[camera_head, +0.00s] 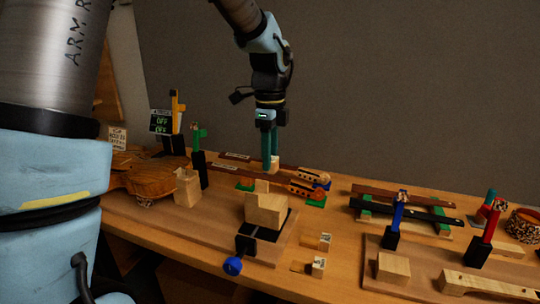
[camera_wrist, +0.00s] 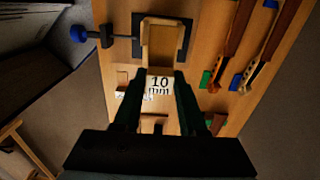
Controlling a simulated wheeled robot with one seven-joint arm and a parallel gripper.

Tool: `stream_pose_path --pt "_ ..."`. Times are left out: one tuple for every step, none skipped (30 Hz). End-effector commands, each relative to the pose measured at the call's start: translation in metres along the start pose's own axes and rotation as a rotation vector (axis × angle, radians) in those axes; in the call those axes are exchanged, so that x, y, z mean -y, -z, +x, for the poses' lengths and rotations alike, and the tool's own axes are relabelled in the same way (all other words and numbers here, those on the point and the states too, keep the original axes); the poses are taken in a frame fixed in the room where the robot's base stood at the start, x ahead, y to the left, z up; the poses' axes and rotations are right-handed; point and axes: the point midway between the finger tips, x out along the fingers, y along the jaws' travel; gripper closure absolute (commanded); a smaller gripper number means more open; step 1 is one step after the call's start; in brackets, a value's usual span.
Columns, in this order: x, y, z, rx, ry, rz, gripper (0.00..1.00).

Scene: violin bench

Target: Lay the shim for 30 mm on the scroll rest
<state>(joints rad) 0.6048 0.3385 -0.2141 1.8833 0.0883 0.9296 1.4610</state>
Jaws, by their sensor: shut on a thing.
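My gripper (camera_head: 270,157) is shut on a small pale wooden shim (camera_head: 273,163), held in the air above the bench. In the wrist view my gripper's fingers (camera_wrist: 161,78) close on both sides of this shim, and its white face (camera_wrist: 159,85) reads "10 mm". A pale stepped wooden block (camera_head: 266,210), which looks like the scroll rest, stands on a black plate with a blue-knobbed clamp. It shows ahead of the shim in the wrist view (camera_wrist: 162,45). Two small labelled blocks (camera_head: 325,242) (camera_head: 318,266) stand to its right; their numbers are too small to read.
Violin necks (camera_head: 290,179) lie behind the stepped block on green supports. A violin body (camera_head: 150,172) is at left beside a wooden block (camera_head: 187,188). Blue (camera_head: 397,219) and red (camera_head: 487,230) upright posts stand at right. The bench front between has some bare wood.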

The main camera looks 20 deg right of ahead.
Motion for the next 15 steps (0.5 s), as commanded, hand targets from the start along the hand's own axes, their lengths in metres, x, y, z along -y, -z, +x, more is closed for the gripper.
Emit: stream_pose_path --pt "0.000 0.000 -0.003 0.000 -0.001 0.000 1.00" --pt "0.000 0.000 0.002 0.000 -0.002 0.000 1.00" --pt "0.000 0.000 0.006 0.000 -0.002 0.000 1.00" --pt "0.000 0.000 0.009 0.000 -0.002 0.000 1.00" --pt "0.000 0.000 0.012 0.000 -0.001 0.000 1.00" --pt "0.000 0.000 0.016 0.000 -0.001 0.000 1.00" --pt "0.000 0.000 0.019 0.000 -0.001 0.000 1.00" --pt "0.000 0.000 0.022 0.000 -0.001 0.000 1.00" --pt "0.000 0.000 0.026 0.000 -0.001 0.000 1.00" --pt "-0.001 0.000 0.029 0.000 -0.002 0.000 1.00" --pt "-0.001 0.000 0.031 0.000 -0.002 0.000 1.00" --pt "0.000 0.000 0.035 0.000 -0.001 0.000 1.00" --pt "0.000 0.000 0.038 0.000 -0.001 0.000 1.00" --pt "0.000 0.000 0.041 0.000 -0.001 0.000 1.00" --pt "0.000 0.000 0.045 0.000 -0.001 0.000 1.00"
